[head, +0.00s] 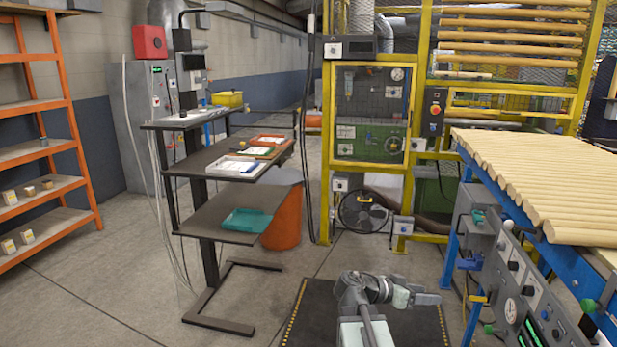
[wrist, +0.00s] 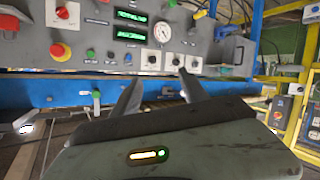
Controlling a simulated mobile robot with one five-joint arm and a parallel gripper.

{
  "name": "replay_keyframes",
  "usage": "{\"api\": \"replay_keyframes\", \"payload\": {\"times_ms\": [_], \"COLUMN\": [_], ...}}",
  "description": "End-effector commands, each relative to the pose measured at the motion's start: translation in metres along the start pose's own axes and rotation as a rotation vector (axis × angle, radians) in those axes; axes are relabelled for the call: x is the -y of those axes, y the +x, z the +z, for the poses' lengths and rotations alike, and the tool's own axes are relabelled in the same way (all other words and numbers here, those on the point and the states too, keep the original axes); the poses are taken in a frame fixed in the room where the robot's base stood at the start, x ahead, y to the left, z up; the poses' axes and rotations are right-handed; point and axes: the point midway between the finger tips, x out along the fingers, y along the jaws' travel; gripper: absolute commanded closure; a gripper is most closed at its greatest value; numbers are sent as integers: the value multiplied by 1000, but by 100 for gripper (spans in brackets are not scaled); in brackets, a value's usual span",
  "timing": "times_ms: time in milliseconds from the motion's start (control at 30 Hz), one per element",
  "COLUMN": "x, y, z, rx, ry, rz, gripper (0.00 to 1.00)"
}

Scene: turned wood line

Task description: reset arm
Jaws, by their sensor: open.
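My gripper (wrist: 160,90) is open and empty in the wrist view, its two dark fingers apart in front of a grey control panel (wrist: 188,30). In the head view my gripper (head: 428,298) is low in the middle and points right, toward the panel side. My arm is folded above a dark floor mat with a yellow-striped edge. The gap between the fingertips is too small to make out in the head view.
The control panel (head: 520,285) and blue conveyor frame (head: 520,206) with wooden rods (head: 540,180) stand close on the right. A shelf stand (head: 215,195) with trays is at left. A yellow machine frame (head: 325,150) stands ahead. Grey floor (head: 120,270) is free at front left.

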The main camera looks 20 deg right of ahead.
Motion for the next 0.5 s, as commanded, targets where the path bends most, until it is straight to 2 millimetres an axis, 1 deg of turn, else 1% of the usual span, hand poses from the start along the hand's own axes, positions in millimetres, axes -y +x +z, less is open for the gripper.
{"api": "replay_keyframes", "payload": {"times_ms": [33, 67, 100, 167, 200, 267, 300, 333, 400, 500], "x": [22, 35, 49, 66, 75, 83, 87, 89, 90, 86], "y": [-30, -47, -70, -106, -129, -162, -182, -196, -227, -265], "z": [25, 41, 63, 97, 120, 150, 168, 180, 206, 238], "rx": [65, 111, 173, 266, 325, 407, 457, 493, 569, 679], "ry": [-55, -95, -155, -256, -327, -432, -500, -551, -665, -830], "rz": [-72, -115, -173, -262, -323, -408, -466, -508, -606, -763], "gripper": [48, 48, 48, 48, 48, 48, 48, 48, 48, 48]}}
